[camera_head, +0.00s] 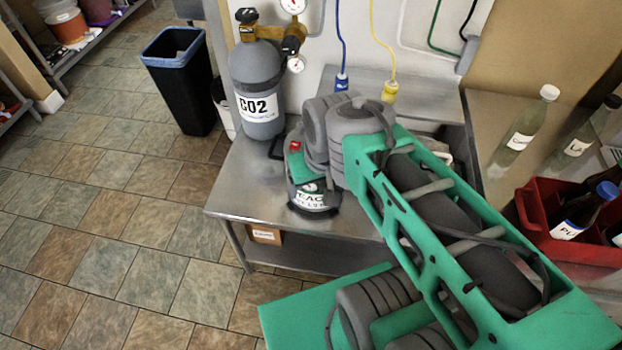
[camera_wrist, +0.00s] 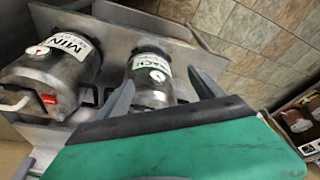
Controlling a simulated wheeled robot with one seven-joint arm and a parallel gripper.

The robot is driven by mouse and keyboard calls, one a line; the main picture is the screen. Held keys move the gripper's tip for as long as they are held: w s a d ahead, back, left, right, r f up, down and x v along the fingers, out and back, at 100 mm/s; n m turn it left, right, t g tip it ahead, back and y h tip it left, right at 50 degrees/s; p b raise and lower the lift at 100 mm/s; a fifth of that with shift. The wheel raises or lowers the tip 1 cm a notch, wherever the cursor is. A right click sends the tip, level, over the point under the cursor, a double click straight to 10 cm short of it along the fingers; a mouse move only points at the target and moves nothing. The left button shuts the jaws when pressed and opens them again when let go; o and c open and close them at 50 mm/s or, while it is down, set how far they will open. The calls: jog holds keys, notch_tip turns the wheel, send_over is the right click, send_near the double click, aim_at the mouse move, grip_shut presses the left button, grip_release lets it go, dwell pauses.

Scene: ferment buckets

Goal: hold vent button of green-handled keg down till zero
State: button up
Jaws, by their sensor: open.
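In the head view my arm mostly hides that keg. My gripper (camera_wrist: 161,80) is open and empty, its fingers on either side of the PEACH keg in the picture. I cannot make out a green handle clearly.
A grey CO2 cylinder (camera_head: 259,90) with gauges stands at the bench's back left. Blue (camera_head: 342,82) and yellow (camera_head: 390,88) hose connectors hang at the wall. A red crate (camera_head: 560,238) with bottles is at the right. The tiled floor (camera_head: 110,230) on the left is clear.

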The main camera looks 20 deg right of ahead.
grip_shut()
dwell(0.7)
dwell(0.6)
